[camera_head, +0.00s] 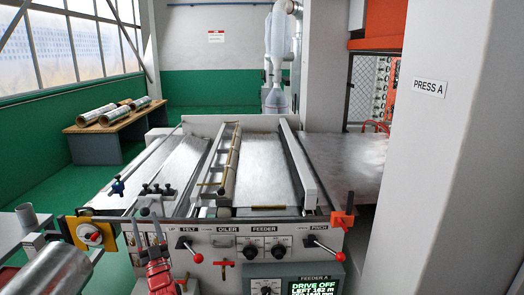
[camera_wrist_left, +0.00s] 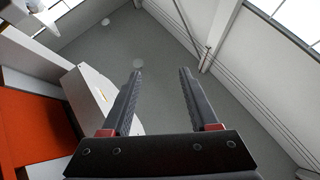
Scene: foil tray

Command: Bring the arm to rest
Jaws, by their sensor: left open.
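My left gripper (camera_head: 146,222) is in the lower left of the head view, red at the wrist with two dark fingers pointing up. It is in front of the feeder machine's front panel (camera_head: 222,254), near the felt label. I cannot tell whether it touches the panel. In the left wrist view the two fingers of the left gripper (camera_wrist_left: 160,74) stand wide apart with nothing between them. That view looks up past them at grey wall, windows and an orange panel (camera_wrist_left: 38,122). My right gripper is not in view.
A shiny metal cylinder (camera_head: 48,272) is close at lower left. Foil rolls lie on a bench (camera_head: 98,130) behind. A pillar (camera_head: 440,160) stands at right.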

